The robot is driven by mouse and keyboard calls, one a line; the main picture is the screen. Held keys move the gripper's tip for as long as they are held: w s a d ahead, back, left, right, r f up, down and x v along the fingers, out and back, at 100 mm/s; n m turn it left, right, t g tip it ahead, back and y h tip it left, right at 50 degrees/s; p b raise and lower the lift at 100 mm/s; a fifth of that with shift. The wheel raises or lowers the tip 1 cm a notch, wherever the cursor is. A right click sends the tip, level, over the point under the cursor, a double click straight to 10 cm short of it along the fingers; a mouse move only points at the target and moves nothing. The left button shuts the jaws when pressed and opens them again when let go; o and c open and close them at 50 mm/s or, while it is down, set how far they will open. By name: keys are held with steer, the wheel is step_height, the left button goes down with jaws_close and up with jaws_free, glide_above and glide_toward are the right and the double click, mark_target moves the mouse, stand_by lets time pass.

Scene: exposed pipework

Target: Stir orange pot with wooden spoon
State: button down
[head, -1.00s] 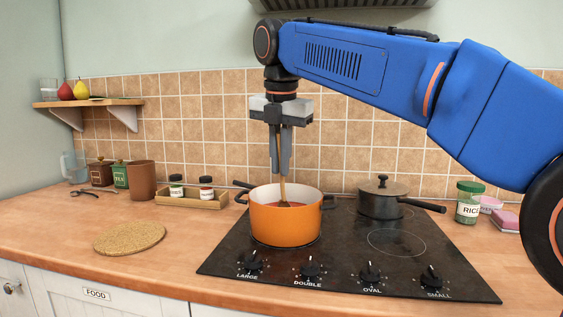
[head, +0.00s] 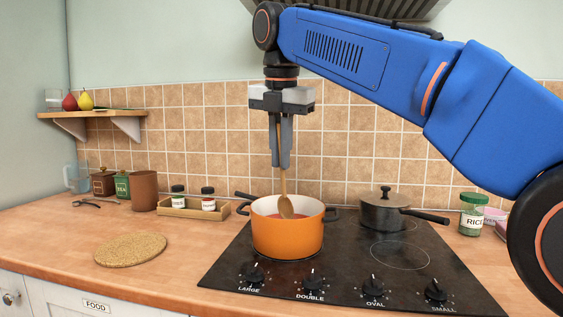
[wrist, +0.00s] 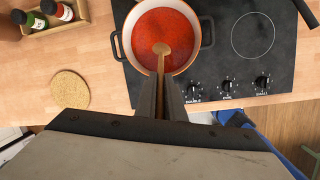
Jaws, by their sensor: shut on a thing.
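The orange pot (head: 287,236) stands on the left part of the black hob, open, with a cream inside. The wrist view shows red sauce (wrist: 163,32) in it. My gripper (head: 281,165) points down above the pot and is shut on the wooden spoon (head: 285,205). The spoon hangs bowl down, and its bowl shows at the pot's mouth, in front of the far rim. In the wrist view the spoon's bowl (wrist: 161,48) appears over the sauce; I cannot tell whether it touches it.
A lidded dark pan (head: 384,212) stands on the hob (head: 350,270) to the right. A wooden tray (head: 195,210) with two spice jars is left of the pot. A cork mat (head: 130,249) lies on the counter.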

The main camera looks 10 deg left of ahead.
mark_target(279, 123)
steer(key=shift+s+v, duration=0.25)
steer(key=shift+v, duration=1.35)
steer(key=shift+s+v, duration=0.2)
steer(key=shift+v, duration=1.4)
steer(key=shift+a+f, duration=0.15)
